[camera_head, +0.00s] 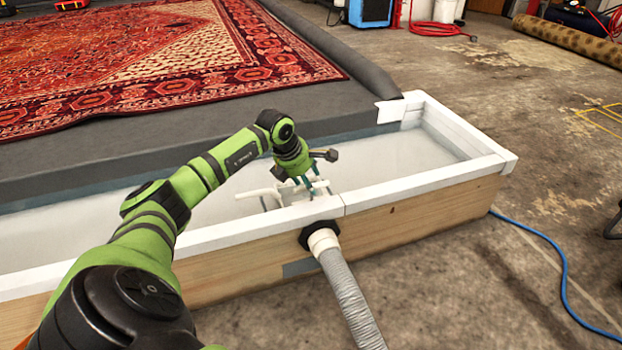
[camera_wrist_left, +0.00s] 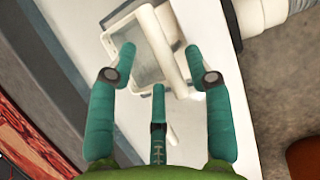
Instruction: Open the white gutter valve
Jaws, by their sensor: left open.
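The white gutter valve (camera_head: 262,193) shows as a white bar and pipe piece in the trough, by its near wall. It is partly hidden behind my left gripper (camera_head: 311,188), which hangs fingers down over the trough beside it. In the left wrist view, the white valve part (camera_wrist_left: 165,45) is a long bar over a pale framed piece. It lies beyond and between the spread teal fingertips of my left gripper (camera_wrist_left: 160,55). The fingers are open and hold nothing. I cannot tell whether a fingertip touches the bar. My right gripper is not in view.
The trough has a raised white rim (camera_head: 420,187) and wooden sides. A grey hose (camera_head: 350,300) leaves its near wall through a black fitting (camera_head: 318,232). A red patterned rug (camera_head: 150,60) lies behind. A blue hose (camera_head: 560,270) crosses the right floor, mostly clear.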

